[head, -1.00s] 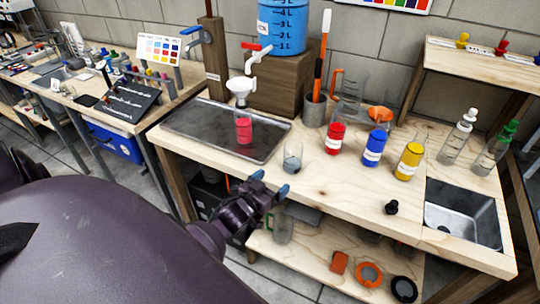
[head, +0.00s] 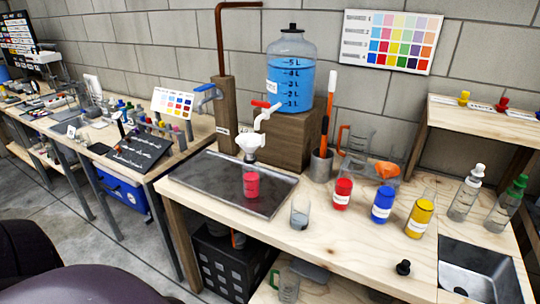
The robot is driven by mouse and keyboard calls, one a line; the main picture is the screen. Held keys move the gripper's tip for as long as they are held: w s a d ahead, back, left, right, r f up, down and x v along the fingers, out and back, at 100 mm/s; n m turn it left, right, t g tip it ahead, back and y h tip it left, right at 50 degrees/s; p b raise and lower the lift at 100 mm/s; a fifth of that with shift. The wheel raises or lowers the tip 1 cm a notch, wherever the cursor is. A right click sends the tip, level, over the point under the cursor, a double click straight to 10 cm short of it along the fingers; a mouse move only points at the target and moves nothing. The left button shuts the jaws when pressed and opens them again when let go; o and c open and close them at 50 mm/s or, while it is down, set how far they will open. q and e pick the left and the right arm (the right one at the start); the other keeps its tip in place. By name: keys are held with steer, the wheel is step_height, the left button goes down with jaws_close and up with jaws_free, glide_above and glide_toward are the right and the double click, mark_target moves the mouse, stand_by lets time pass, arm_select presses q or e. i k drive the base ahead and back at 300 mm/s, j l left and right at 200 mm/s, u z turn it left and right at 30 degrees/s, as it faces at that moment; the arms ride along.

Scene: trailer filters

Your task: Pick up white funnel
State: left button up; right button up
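The white funnel (head: 250,143) is upright below the white tap (head: 266,116), above the metal tray at the back left of the bench. A container of red liquid (head: 251,184) stands on the tray directly below it. The funnel seems to sit at the top of this container's clear neck, but I cannot tell whether they touch. Neither of my grippers is in view; only dark purple parts of my own body show at the lower left.
The metal tray (head: 205,180) lies on the wooden bench (head: 335,240). A clear beaker (head: 300,213), red (head: 342,194), blue (head: 382,206) and yellow (head: 420,218) bottles stand right of it. An orange funnel (head: 387,170) is behind them. A blue water tank (head: 291,75) stands on a wooden block.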

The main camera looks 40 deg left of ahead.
mark_target(249, 142)
steer(key=u, duration=1.45)
steer(key=i+j+z, duration=0.2)
steer(key=j, duration=0.15)
steer(key=i+j+z, duration=0.15)
steer(key=j, duration=0.25)
steer(key=i+j+z, duration=0.2)
steer(key=j, duration=0.25)
steer(key=k+l, duration=0.05)
